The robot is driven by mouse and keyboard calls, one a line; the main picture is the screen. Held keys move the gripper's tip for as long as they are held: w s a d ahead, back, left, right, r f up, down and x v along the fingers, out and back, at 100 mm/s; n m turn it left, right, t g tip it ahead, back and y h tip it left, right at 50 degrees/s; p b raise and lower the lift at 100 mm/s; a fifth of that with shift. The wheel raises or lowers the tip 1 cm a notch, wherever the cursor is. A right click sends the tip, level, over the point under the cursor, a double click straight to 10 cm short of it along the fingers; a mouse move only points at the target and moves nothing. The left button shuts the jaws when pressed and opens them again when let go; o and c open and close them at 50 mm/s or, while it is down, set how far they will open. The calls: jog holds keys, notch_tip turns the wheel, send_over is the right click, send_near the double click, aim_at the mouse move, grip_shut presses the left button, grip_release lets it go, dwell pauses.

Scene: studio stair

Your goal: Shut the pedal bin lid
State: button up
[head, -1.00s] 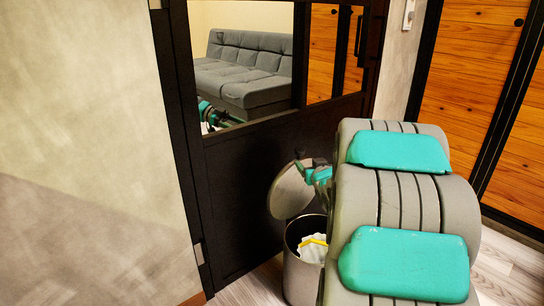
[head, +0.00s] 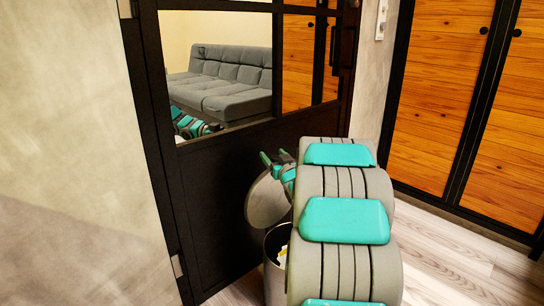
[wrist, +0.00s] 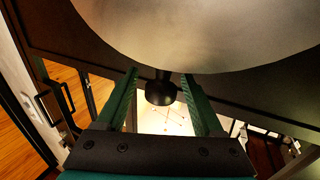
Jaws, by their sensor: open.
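The pedal bin (head: 275,268) stands on the floor by the dark door, partly hidden behind my arm. Its round grey lid (head: 265,204) is up, tilted steeply back toward the door. In the wrist view the lid (wrist: 205,30) fills the upper part of the picture. My gripper (head: 276,158) is at the lid's upper edge. In the wrist view my gripper (wrist: 160,78) is open, with a dark round knob (wrist: 160,93) showing between its fingers. I cannot tell whether the fingers touch the lid or the knob.
The dark framed door (head: 220,195) with mirror-like panes is close behind the bin. A grey sofa (head: 225,78) shows in a pane. Wooden cabinet doors (head: 440,90) stand at right. Bare plank floor (head: 450,262) lies right of my arm.

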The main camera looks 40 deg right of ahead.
jog(key=shift+w+d, duration=0.15)
jog(key=shift+w, duration=0.5)
jog(key=shift+c, duration=0.2)
grip_shut()
dwell(0.8)
